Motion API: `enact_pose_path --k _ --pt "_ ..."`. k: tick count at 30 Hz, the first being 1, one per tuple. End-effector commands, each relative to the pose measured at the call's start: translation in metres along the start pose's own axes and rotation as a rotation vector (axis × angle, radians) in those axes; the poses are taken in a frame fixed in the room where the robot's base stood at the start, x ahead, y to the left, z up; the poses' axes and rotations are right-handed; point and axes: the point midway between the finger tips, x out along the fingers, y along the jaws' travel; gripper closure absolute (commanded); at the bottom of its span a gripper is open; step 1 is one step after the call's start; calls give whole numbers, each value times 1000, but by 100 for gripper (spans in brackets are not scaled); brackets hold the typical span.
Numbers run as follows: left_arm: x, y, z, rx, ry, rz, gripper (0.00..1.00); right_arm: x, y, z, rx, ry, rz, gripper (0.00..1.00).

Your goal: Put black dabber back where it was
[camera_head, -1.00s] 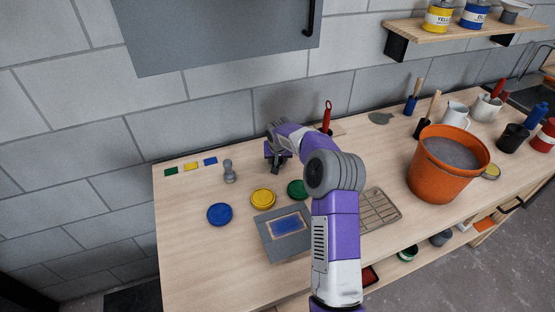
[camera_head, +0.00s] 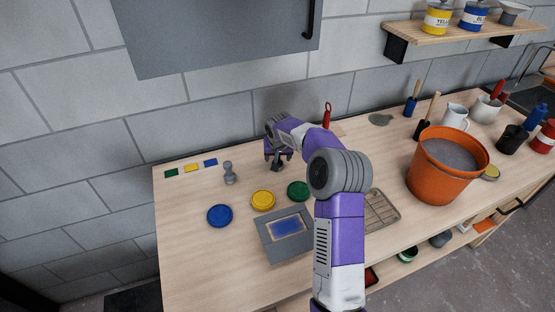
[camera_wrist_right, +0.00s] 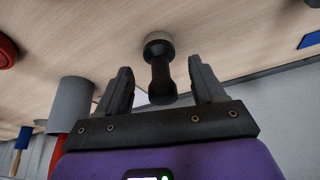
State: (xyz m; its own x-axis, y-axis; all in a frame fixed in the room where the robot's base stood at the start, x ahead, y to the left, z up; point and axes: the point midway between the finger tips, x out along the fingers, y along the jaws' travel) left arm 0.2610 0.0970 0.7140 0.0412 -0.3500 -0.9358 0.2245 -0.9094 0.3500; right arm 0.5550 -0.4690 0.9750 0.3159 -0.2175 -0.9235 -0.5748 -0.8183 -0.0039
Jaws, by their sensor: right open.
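The black dabber (camera_wrist_right: 160,72) stands between the two fingers of my right gripper (camera_wrist_right: 161,88) in the right wrist view. It has a dark waisted handle and a paler base, which appears to rest on the wooden table. The fingers are open, with a gap on both sides of the dabber. In the head view my right gripper (camera_head: 278,160) is low over the back of the table, right of a grey dabber (camera_head: 229,173); the black dabber is hard to make out there. My left gripper is not in view.
Blue (camera_head: 220,215), yellow (camera_head: 263,200) and green (camera_head: 298,191) round pads lie in front of the gripper. A grey plate with a blue patch (camera_head: 272,246) is nearer. Small colour tiles (camera_head: 191,166) lie at the back left. An orange bucket (camera_head: 430,185) stands right.

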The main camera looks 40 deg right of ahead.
Motion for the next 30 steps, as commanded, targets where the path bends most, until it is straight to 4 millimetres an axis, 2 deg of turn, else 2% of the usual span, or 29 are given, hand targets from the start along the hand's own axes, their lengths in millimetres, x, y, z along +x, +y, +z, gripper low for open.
enact_pose_path --k 1,6,12,17,30 --pt "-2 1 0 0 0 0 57 -15 0 -1 0 3 -1 32" --pt "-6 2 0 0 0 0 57 -51 0 -1 -1 3 -1 32" --pt "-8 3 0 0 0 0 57 -76 0 0 0 0 0 32" --pt "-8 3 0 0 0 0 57 -83 0 0 0 -1 0 32" --pt "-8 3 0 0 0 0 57 -82 0 0 0 -1 0 32"
